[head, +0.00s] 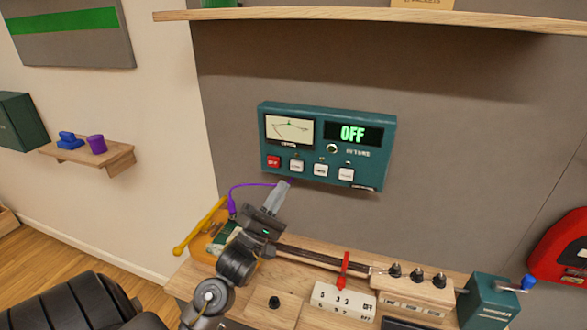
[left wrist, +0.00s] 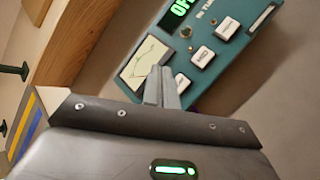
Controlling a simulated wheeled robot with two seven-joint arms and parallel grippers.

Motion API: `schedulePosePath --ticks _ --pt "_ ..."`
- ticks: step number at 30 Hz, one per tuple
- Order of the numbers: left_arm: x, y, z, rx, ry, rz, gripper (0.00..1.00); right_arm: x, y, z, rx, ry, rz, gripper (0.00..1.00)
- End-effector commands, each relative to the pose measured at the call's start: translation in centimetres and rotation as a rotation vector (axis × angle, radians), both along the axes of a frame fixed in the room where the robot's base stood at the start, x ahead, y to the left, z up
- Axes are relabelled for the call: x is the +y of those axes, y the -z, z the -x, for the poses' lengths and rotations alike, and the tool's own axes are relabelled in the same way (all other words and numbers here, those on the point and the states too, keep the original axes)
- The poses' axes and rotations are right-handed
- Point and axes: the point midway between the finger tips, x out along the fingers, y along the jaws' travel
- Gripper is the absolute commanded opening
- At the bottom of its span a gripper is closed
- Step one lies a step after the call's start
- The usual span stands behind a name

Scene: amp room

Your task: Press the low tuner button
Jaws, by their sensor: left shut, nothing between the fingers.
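The teal tuner box (head: 382,150) is on the grey wall panel, with a needle meter, a display reading OFF and a bottom row of a red button (head: 273,161) and white buttons. The white button right of the red one (head: 297,165) appears to be the low button; its label is too small to read surely. My left gripper (head: 285,185) is shut and empty, its tips just below the tuner's lower edge near that button. In the left wrist view, the shut fingers (left wrist: 161,80) overlap the tuner and hide the red button; a white button edge (left wrist: 182,83) shows beside them. My right gripper is out of view.
A workbench (head: 190,280) below carries a guitar neck, a block with several black pegs (head: 415,284), a white number block (head: 343,300) and a teal crank box (head: 490,298). A purple cable (head: 245,186) runs near my gripper. A wooden shelf (head: 350,14) is above.

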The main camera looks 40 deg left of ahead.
Motion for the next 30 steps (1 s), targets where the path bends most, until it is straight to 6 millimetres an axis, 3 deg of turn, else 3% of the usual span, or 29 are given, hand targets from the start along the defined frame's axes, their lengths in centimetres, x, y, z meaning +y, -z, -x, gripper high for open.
schedulePosePath --ticks 8,15,30 --pt "1.4 0.2 -3.6 -0.001 -0.001 -0.001 0.00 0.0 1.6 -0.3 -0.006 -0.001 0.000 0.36" --pt "2.1 0.0 -5.5 -0.001 -0.003 0.000 0.00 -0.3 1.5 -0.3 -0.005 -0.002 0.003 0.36" --pt "2.2 0.0 -6.0 0.000 -0.003 0.000 0.00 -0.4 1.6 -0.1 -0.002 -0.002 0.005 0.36"
